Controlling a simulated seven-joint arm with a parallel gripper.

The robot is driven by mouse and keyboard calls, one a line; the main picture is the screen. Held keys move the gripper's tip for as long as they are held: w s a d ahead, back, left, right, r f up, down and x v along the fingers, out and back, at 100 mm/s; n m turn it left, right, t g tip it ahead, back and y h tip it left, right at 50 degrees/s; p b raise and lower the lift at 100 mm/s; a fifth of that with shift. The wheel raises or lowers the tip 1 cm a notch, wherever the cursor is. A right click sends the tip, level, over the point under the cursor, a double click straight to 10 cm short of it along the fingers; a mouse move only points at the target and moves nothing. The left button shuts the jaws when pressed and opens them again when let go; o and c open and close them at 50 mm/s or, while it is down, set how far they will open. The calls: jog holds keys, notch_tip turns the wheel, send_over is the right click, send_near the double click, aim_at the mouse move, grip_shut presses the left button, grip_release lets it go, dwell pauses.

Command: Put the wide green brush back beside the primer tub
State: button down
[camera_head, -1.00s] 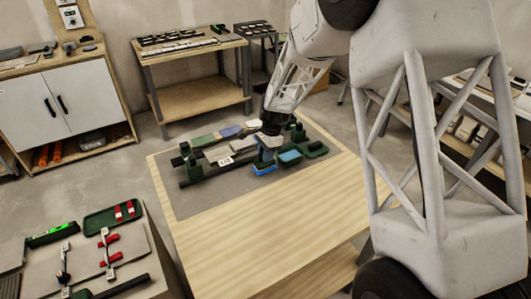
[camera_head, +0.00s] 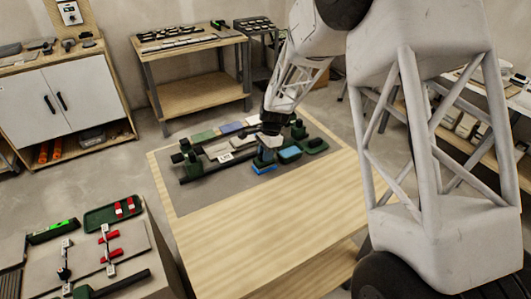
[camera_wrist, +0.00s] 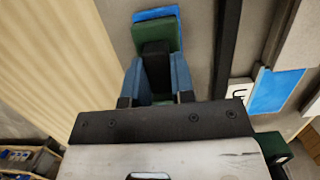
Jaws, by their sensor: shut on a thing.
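My gripper (camera_wrist: 155,64) is shut, its two blue fingers on either side of the dark handle (camera_wrist: 156,58) of a wide green brush (camera_wrist: 152,33). A bright blue strip shows beyond the brush's far edge; I cannot tell whether it is part of the brush or lies under it. In the head view, my gripper (camera_head: 268,151) is low over the grey mat, with a blue patch (camera_head: 264,168) below it. Any contact with the mat is unclear.
A white-tagged bar (camera_head: 222,157) and several dark green pieces lie on the mat to the left. Another green holder (camera_head: 314,146) stands to the right of the blue-topped tub. The front of the wooden table (camera_head: 265,215) is bare.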

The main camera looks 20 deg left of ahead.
dwell(0.3)
jog(key=c, duration=0.6)
grip_release()
jog(key=shift+o, duration=0.2)
jog(key=shift+r, duration=3.95)
